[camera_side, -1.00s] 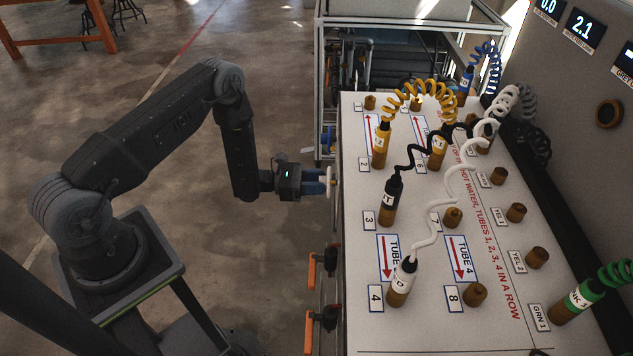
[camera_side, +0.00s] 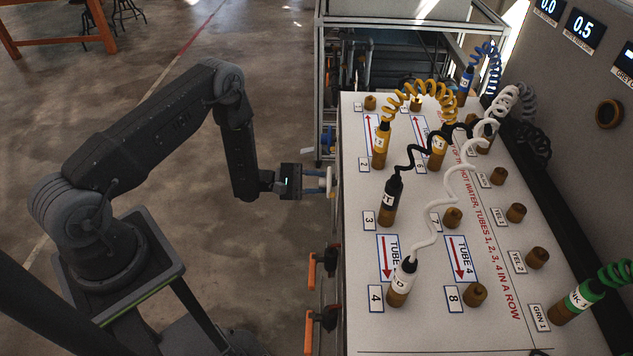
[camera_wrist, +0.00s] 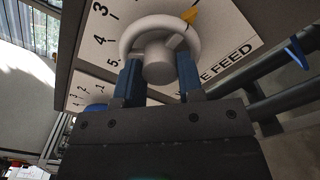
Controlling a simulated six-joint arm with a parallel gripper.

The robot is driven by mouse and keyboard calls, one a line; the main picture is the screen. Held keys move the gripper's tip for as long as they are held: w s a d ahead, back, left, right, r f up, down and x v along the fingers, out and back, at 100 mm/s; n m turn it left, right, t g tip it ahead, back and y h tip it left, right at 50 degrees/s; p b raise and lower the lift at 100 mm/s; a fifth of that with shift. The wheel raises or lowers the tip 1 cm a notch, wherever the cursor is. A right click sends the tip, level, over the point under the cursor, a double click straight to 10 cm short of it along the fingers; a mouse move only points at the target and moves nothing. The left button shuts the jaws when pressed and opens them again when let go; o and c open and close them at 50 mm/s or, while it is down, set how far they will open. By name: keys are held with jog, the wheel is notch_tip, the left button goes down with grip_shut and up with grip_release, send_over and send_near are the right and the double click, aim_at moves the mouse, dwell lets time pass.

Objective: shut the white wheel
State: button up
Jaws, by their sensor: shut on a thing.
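The white wheel (camera_wrist: 158,30) shows in the wrist view, on a plate with a numbered scale (camera_wrist: 104,40) and the word FEED. A yellow pointer (camera_wrist: 190,15) is at its upper right. My gripper (camera_wrist: 158,80) is shut on the wheel, its blue fingers on either side of the white hub. In the side view my gripper (camera_side: 322,181) is at the left edge of the bench, and the wheel (camera_side: 332,182) shows as a thin pale edge beyond the fingertips. A wall display (camera_side: 583,27) reads 0.5.
The white bench top (camera_side: 440,290) carries brass fittings and coiled tubes in yellow, black, white, blue and green. Orange-handled valves (camera_side: 312,270) stick out of the bench front below my gripper.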

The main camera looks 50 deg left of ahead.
jog(key=shift+m, duration=0.3)
jog(key=o, duration=0.9)
jog(key=v, duration=1.4)
jog(key=shift+d+r, duration=0.1)
jog(key=shift+r, duration=0.05)
